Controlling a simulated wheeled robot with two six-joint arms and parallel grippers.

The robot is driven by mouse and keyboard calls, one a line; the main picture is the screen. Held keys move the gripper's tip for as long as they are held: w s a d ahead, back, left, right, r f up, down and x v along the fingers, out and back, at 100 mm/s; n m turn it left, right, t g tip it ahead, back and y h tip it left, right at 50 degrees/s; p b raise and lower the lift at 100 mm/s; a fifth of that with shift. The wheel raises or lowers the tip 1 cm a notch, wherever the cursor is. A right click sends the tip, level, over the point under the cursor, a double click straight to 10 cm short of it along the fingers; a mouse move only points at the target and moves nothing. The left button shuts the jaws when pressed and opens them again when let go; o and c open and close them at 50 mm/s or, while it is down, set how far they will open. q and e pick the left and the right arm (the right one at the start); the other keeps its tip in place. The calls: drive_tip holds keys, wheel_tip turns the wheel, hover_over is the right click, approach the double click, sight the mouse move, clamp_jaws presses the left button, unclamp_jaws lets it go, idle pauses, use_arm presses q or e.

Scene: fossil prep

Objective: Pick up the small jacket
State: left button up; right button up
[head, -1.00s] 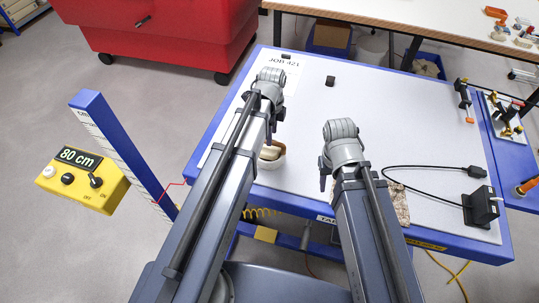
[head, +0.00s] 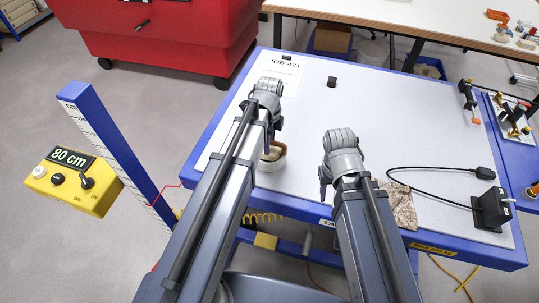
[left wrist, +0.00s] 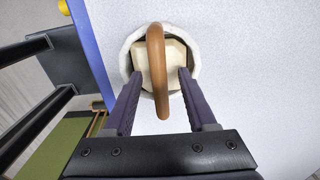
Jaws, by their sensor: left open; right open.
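The small jacket, as I take it, is a round white shell (left wrist: 194,68) around a cream block (left wrist: 176,52), with a brown arched handle (left wrist: 157,70) over it. In the head view the jacket (head: 274,164) sits near the table's front left edge, partly hidden by my left arm. My left gripper (left wrist: 159,76) is open above it, one finger on each side of the handle; I cannot tell whether they touch it. In the head view my left fingers are mostly hidden. My right gripper (head: 324,188) is open and empty over the table, right of the jacket.
A mottled brown slab (head: 401,206) lies behind my right arm. A black box (head: 491,209) with a cable stands at the right. A small black block (head: 331,81) and a paper sheet (head: 286,75) lie farther back. The table's middle is clear. A yellow control box (head: 72,181) stands left.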

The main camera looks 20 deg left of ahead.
use_arm(q)
drive_tip(key=shift+f, duration=0.25)
idle(0.3)
clamp_jaws()
idle(1.3)
